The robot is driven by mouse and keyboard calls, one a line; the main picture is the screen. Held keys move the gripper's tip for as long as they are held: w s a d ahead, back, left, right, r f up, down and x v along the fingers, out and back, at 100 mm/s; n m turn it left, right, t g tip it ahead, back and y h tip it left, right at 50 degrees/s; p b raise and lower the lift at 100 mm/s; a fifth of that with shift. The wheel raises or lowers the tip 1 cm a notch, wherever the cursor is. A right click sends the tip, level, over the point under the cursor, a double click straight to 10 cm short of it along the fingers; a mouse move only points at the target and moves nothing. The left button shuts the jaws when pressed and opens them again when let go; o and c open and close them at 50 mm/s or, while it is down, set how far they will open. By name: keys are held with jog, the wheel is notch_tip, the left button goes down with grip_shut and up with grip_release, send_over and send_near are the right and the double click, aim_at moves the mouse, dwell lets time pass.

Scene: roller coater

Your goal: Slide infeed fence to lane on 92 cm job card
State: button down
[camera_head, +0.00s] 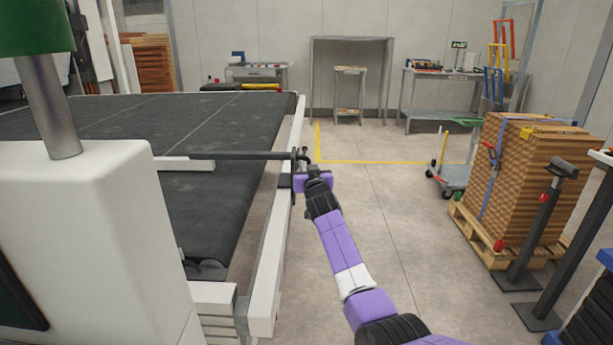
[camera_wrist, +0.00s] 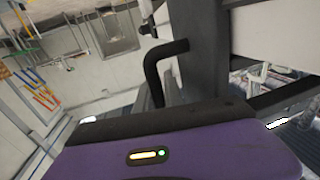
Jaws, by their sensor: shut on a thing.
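The infeed fence shows in the head view as a dark bar (camera_head: 240,155) lying across the dark conveyor bed, with a white piece (camera_head: 185,163) at its left end. Its right end meets the bed's white side rail. My purple gripper (camera_head: 305,167) is at that right end, shut on a small dark handle (camera_head: 303,152). The wrist view shows a bent black handle (camera_wrist: 160,62) beside a dark upright block (camera_wrist: 206,45), just beyond my purple gripper body. The fingertips' contact is mostly hidden. I cannot make out a job card or lane marks.
The conveyor bed (camera_head: 130,120) fills the left, edged by a white rail (camera_head: 268,270). A white machine housing (camera_head: 110,220) stands front left. Right are a strapped pallet stack (camera_head: 525,180), dark stands (camera_head: 535,230) and a cart (camera_head: 450,175). The floor between is clear.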

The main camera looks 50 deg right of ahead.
jog(key=shift+w+d, duration=0.1)
jog(key=shift+d, duration=0.05)
jog(key=c, duration=1.7)
grip_release()
jog(key=p+v, duration=0.1)
jog(key=v, duration=0.6)
jog(key=shift+s+a, duration=0.25)
jog(key=shift+s, duration=0.05)
